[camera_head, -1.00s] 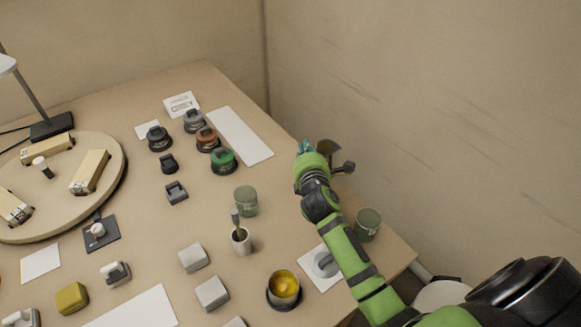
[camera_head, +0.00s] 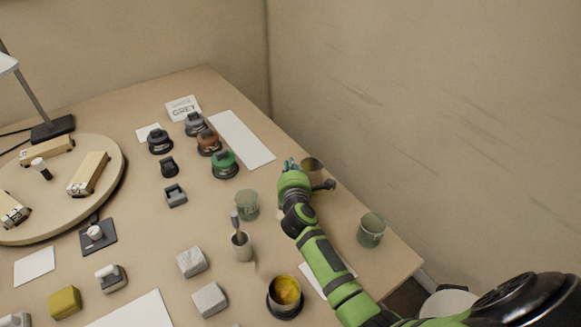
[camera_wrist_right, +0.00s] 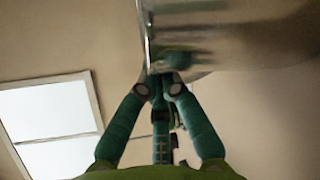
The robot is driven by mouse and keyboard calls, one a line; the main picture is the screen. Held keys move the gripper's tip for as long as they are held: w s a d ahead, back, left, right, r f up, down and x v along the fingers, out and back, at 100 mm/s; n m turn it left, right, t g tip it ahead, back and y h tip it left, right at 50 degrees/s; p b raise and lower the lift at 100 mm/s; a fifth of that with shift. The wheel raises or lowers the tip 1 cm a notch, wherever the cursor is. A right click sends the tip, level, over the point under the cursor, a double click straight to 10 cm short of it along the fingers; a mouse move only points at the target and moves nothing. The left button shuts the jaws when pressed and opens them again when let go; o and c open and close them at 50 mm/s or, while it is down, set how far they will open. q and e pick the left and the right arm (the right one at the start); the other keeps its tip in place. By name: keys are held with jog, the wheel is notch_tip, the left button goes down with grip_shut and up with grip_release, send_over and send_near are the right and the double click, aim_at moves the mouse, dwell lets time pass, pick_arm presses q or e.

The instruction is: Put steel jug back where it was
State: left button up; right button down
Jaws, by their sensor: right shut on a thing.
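The steel jug (camera_head: 314,170) is in the head view near the table's right edge, partly hidden behind my right gripper (camera_head: 290,167). A dark handle or knob sticks out to its right. In the right wrist view, the jug's shiny wall (camera_wrist_right: 245,35) fills the upper right, and the fingers of my right gripper (camera_wrist_right: 160,82) meet at its lower edge. The gripper is shut on the jug. I cannot tell whether the jug touches the table. My left gripper is not in view.
A green glass (camera_head: 247,204) stands left of my right arm and another (camera_head: 371,230) right of it. A white mat (camera_head: 313,284) lies partly under the arm. Several dark-based pieces stand left of a white strip (camera_head: 240,139). A cup of yellow contents (camera_head: 285,295) stands near the front.

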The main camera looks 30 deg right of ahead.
jog(key=shift+f, duration=0.15)
jog(key=c, duration=1.4)
grip_release()
jog(key=shift+r, duration=0.25)
jog(key=v, duration=1.2)
jog(key=shift+f+p, duration=0.1)
jog(key=shift+p, duration=0.3)
